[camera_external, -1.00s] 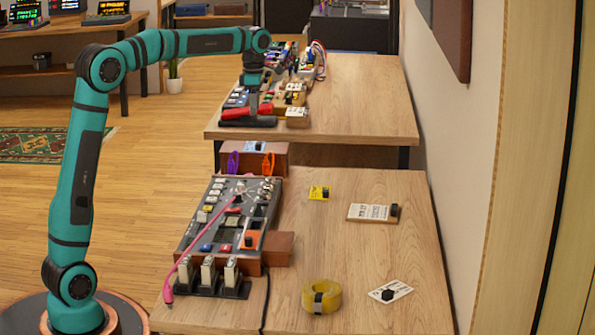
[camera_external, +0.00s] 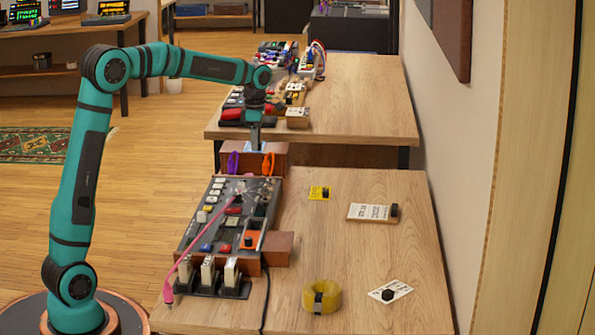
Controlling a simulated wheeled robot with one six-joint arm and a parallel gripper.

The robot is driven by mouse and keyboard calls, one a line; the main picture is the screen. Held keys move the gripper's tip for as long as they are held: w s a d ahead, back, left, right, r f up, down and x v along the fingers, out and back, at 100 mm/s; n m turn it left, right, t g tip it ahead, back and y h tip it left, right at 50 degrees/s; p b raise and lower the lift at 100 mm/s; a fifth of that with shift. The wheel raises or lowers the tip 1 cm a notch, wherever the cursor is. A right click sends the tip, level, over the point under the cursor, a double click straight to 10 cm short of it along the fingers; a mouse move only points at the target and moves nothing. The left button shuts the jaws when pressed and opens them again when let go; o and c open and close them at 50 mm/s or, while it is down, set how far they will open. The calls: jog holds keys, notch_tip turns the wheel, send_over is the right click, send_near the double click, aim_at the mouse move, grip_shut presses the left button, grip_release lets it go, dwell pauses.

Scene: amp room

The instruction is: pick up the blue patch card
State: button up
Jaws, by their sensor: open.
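The blue patch card (camera_external: 246,147) lies on top of a brown box (camera_external: 281,152) at the far end of the near table. It is small in the view and partly hidden by my gripper. My gripper (camera_external: 254,144) is open and points down directly over the card. I cannot tell whether the fingers touch the card or stand around it.
Purple (camera_external: 233,163) and orange (camera_external: 268,164) clips are on the box's front. A control panel (camera_external: 231,217) with a pink cable stands nearer. A yellow card (camera_external: 319,193), white cards (camera_external: 373,212) and a yellow tape roll (camera_external: 321,296) lie on the table.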

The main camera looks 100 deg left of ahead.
jog(key=shift+f, duration=0.3)
grip_shut()
